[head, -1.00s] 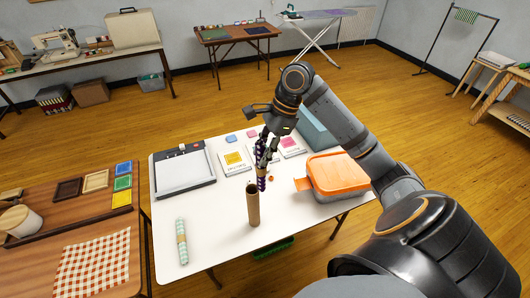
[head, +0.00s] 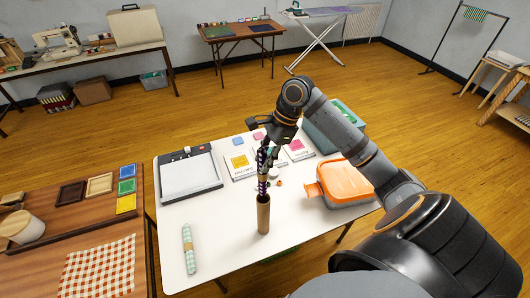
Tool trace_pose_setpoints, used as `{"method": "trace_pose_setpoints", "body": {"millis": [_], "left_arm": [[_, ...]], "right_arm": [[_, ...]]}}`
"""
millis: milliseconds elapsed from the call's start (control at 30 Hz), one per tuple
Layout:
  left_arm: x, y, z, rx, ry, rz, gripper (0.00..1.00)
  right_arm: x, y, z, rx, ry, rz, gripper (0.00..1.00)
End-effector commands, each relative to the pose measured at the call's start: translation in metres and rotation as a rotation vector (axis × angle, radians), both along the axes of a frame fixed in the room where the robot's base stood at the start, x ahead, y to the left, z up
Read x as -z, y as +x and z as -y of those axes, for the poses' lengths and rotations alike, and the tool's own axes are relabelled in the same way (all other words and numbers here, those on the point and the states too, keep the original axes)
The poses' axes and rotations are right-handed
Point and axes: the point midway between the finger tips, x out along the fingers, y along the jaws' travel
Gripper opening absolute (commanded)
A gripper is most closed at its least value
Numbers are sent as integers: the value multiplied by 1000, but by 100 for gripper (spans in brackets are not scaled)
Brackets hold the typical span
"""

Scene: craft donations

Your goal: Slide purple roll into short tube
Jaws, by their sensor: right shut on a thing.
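The purple roll (head: 262,187) is dark with a pale pattern and stands roughly upright in my right gripper (head: 265,160). The gripper's dark fingers are shut on it and hide much of its upper part. The short brown cardboard tube (head: 263,216) stands upright on the white table near its front. The roll's lower end lines up with the tube's mouth in the head view. I cannot tell whether it has entered the tube or is just above or behind the rim. My left gripper is not in view.
A pale green patterned roll (head: 189,250) lies at the front left of the white table (head: 222,262). A paper trimmer (head: 190,175) lies behind it. An orange-lidded box (head: 345,180) is to the right. Cards and small coloured pieces lie behind the tube.

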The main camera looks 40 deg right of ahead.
Motion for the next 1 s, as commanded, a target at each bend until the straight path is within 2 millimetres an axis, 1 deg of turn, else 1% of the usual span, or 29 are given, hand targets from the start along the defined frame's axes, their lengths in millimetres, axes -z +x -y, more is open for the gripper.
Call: {"method": "trace_pose_setpoints", "body": {"millis": [100, 200, 500, 1000], "left_arm": [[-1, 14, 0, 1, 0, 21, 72], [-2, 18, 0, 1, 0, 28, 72], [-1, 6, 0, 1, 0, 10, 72], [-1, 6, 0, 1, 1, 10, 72]], "right_arm": [[6, 0, 0, 0, 1, 0, 0], [7, 0, 0, -1, 1, 2, 0], [8, 0, 0, 0, 1, 1, 0], [9, 0, -1, 0, 0, 0, 0]]}}
